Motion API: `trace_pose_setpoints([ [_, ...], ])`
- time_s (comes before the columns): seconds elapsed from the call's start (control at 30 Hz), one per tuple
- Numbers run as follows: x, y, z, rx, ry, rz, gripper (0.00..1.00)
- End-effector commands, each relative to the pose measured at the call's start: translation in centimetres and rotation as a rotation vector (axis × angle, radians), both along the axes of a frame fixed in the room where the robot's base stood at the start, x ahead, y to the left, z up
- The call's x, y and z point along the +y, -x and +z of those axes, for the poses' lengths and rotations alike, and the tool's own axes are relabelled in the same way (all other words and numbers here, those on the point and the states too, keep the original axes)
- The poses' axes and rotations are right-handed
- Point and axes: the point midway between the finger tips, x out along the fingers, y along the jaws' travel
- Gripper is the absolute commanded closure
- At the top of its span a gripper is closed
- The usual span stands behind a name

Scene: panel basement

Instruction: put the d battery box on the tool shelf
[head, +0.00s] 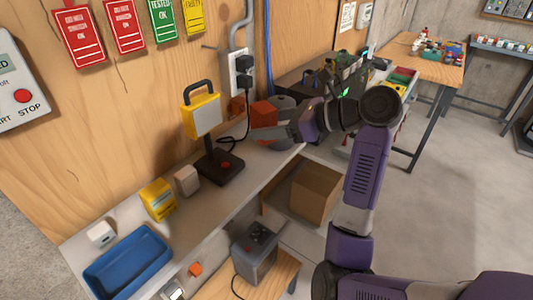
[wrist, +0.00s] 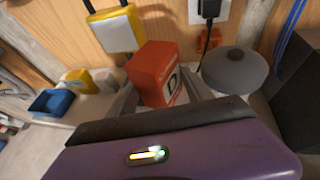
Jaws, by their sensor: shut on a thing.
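The d battery box is an orange-red box (head: 264,114) with a white label; its letter D shows in the wrist view (wrist: 160,68). My gripper (head: 272,131) is shut on it, with a finger on either side in the wrist view (wrist: 163,92). The box is near the wooden wall, to the right of the yellow lamp. I cannot tell whether it touches the surface below. A long pale shelf (head: 125,212) runs along the wall; I cannot tell if this is the tool shelf.
A yellow work lamp (head: 202,116) on a dark base stands on the pale shelf. A yellow box (head: 158,200), a beige block (head: 187,181) and a blue tray (head: 128,265) lie further left. A grey dome (wrist: 235,70) is close on the right. A cardboard box (head: 314,192) sits lower.

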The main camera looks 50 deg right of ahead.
Motion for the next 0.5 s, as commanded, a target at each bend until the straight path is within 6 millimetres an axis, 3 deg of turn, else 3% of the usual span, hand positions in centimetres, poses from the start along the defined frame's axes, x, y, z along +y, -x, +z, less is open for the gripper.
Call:
trace_pose_setpoints([
  [0.1,0.1,0.0,-2.2,0.001,0.0,0.001,0.92],
  [0.37,0.1,0.0,-3.9,-0.001,0.0,0.002,0.92],
  [0.5,0.1,0.0,-5.7,0.0,-0.002,0.001,0.92],
])
